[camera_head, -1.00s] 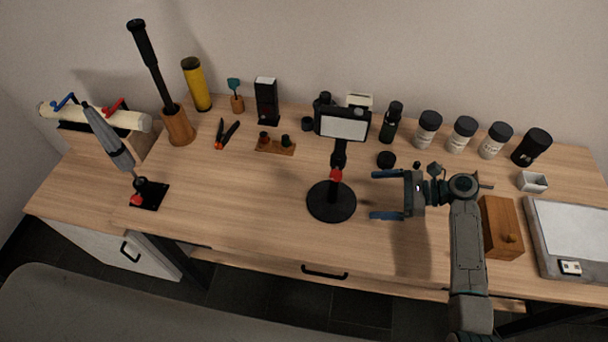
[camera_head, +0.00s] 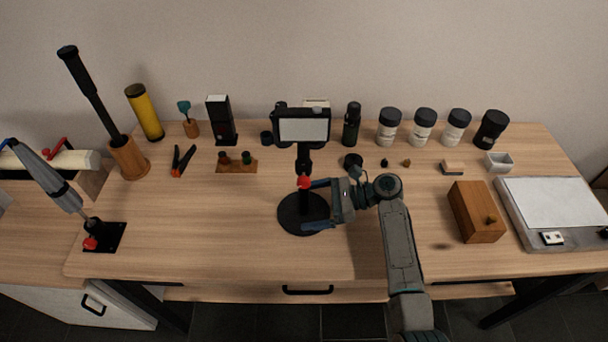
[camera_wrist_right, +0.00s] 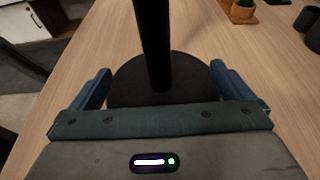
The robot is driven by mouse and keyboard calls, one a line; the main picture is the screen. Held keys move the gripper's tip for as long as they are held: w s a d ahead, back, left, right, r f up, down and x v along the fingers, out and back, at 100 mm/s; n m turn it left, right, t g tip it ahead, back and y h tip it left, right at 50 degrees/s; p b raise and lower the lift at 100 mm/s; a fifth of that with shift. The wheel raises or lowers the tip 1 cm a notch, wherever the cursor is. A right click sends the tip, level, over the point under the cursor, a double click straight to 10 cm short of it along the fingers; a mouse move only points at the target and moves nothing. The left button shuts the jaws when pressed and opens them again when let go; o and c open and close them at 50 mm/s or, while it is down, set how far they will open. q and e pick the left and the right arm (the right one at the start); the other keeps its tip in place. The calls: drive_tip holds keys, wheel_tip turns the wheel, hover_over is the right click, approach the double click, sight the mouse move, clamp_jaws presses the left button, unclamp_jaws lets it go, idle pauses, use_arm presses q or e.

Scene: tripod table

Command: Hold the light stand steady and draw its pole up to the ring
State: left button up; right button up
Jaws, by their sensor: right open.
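The light stand has a round black base (camera_head: 292,222), a dark upright pole (camera_head: 303,163) with a red collar (camera_head: 304,182), and a black-framed head with a pale panel (camera_head: 303,130) on top. My right gripper (camera_head: 314,205) is open low at the stand, just below the red collar, reaching in from the right. In the right wrist view the pole (camera_wrist_right: 153,45) stands between the two spread blue fingers, with a gap on each side; the base (camera_wrist_right: 190,80) lies below. I cannot make out a separate ring on the pole. My left gripper is not in view.
A wooden box (camera_head: 476,211) and a scale (camera_head: 575,240) are to the right. Jars (camera_head: 422,130) and a black bottle (camera_head: 351,124) line the back. A grey tool on a black plate (camera_head: 105,237) stands left.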

drive_tip(key=shift+a+f, duration=0.2)
drive_tip(key=shift+a, duration=0.35)
